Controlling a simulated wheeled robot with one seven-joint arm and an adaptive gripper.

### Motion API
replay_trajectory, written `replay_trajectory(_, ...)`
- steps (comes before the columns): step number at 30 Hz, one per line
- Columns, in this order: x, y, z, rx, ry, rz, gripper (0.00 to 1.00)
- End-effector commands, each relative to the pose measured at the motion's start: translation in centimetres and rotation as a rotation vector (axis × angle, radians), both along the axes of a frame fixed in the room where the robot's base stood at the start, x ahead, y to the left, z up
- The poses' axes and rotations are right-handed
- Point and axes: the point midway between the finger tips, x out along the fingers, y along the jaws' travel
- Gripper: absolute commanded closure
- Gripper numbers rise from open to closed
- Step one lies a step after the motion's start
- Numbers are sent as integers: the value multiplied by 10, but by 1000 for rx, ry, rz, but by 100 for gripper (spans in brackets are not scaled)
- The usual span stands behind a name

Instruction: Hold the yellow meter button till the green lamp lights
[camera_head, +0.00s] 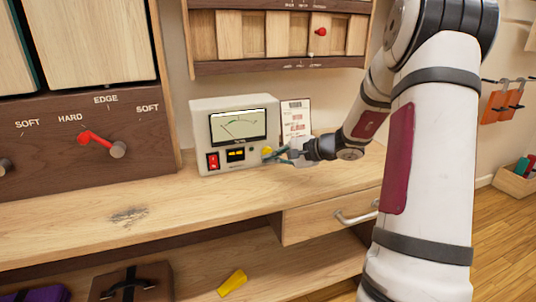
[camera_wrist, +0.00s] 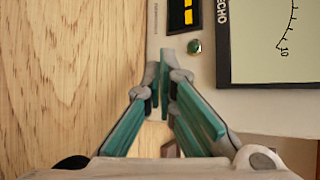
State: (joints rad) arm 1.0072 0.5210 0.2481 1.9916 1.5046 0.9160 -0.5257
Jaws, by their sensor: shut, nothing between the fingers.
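The cream meter box (camera_head: 197,120) stands on the wooden bench against the wall, with a dial screen (camera_head: 238,126) on its face. The yellow button (camera_head: 267,150) is at the lower right of that face; in the wrist view I do not see it, and the fingers cover that area. A small round lamp (camera_head: 251,149) looks dark left of the button; in the wrist view the lamp (camera_wrist: 194,46) is dull green with a small highlight. My gripper (camera_head: 268,158) is shut and empty, its tips at or very near the button. Contact cannot be told. It shows in the wrist view (camera_wrist: 163,78).
A red switch (camera_head: 213,161) and a small yellow-lit display (camera_head: 235,154) are left of the lamp. A card (camera_head: 295,120) stands right of the meter. A drawer handle (camera_head: 356,217) sticks out below.

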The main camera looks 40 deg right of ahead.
Motion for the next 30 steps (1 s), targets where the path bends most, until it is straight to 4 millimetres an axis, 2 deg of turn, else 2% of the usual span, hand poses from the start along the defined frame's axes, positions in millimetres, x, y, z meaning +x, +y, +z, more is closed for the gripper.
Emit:
replay_trajectory(12,8,-2,0,0,0,0,100)
replay_trajectory(30,11,-3,0,0,0,0,100)
